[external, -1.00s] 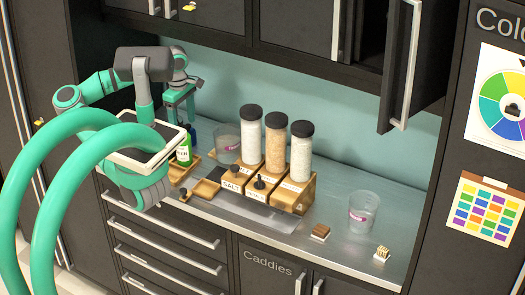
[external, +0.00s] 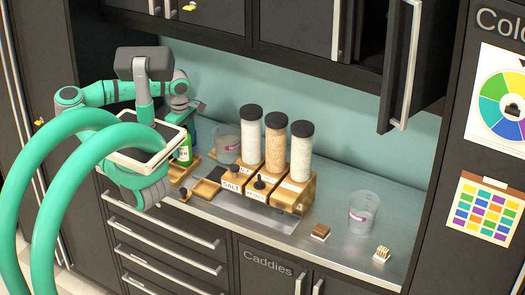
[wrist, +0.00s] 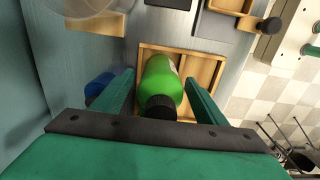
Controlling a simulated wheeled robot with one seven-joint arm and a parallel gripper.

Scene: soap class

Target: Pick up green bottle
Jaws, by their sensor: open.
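The green bottle (external: 184,154) with a white label stands upright in a wooden tray at the left end of the counter, partly behind my body. In the wrist view the green bottle (wrist: 160,78) with its black cap shows between the two fingers. My gripper (wrist: 163,82) is open, with one green finger on each side of the bottle and gaps visible. In the external view my gripper (external: 182,122) reaches down by the bottle, its tips partly hidden.
A blue bottle (wrist: 98,86) stands just left of the left finger. The wooden tray (wrist: 207,68) has raised walls. A clear beaker (external: 226,142) and tall jars on a wooden rack (external: 292,196) stand to the right. Dark cabinets hang above.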

